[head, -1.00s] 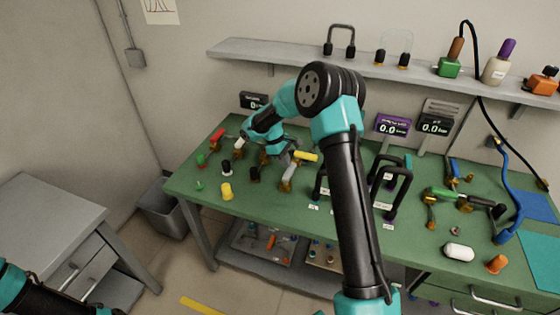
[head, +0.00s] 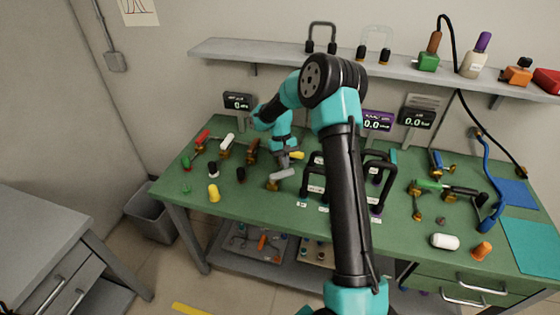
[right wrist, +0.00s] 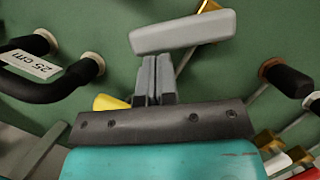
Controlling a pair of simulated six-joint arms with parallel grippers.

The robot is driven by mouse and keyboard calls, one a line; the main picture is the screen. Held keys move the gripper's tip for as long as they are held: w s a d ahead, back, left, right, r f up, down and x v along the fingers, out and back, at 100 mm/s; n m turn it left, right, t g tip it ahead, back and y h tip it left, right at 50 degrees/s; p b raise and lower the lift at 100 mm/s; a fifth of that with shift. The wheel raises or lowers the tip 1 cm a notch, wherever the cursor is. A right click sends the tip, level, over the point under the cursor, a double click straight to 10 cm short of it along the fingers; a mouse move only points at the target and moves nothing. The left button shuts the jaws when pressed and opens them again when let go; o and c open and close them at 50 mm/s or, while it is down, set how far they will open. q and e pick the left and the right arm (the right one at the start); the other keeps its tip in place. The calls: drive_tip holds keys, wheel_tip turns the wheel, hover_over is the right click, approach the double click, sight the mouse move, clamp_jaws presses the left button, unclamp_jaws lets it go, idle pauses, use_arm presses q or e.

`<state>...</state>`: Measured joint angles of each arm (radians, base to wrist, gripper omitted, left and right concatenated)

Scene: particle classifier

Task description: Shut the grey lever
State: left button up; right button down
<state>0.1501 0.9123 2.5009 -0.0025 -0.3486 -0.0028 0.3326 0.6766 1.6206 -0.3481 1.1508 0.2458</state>
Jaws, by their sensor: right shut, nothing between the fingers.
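The grey lever (head: 283,174) is on the green bench, its handle lying nearly sideways above a brass valve body (head: 273,185). In the right wrist view the grey lever (right wrist: 183,32) lies across the top, just beyond my fingertips. My right gripper (head: 288,158) is shut and empty, just behind the lever in the head view. Its closed fingers (right wrist: 154,60) point at the handle in the wrist view. I cannot tell whether they touch it. The left gripper is out of view.
A yellow handle (head: 297,155) is close behind my right gripper. Black hoop handles (head: 314,181) stand to its right. Red (head: 202,137), white (head: 227,140) and brown (head: 252,148) handles are to its left. The bench front near the yellow knob (head: 213,194) has free room.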

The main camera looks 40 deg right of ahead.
sight(291, 172)
drive_tip(key=s+m, duration=0.1)
drive_tip(key=m, duration=0.1)
drive_tip(key=s+m+y, duration=0.1)
drive_tip(key=m, duration=0.1)
drive_tip(key=shift+s+m+t, duration=0.3)
drive_tip(key=shift+s+t, duration=0.1)
drive_tip(key=shift+s+a+m+t+y, duration=0.15)
drive_tip(key=shift+s+m+t+y, duration=0.2)
drive_tip(key=shift+m, duration=0.5)
drive_tip(key=shift+s+a+m+t+y, duration=0.15)
drive_tip(key=shift+s+m+y, duration=0.3)
drive_tip(key=shift+m, duration=0.4)
drive_tip(key=shift+w+d, duration=0.2)
drive_tip(key=shift+d, duration=0.15)
drive_tip(key=w+d, duration=0.1)
drive_tip(key=d, duration=0.1)
drive_tip(key=shift+w+d, duration=0.3)
drive_tip(key=shift+w, duration=0.1)
drive_tip(key=v, duration=1)
drive_tip(key=shift+a, duration=0.2)
drive_tip(key=shift+w, duration=0.1)
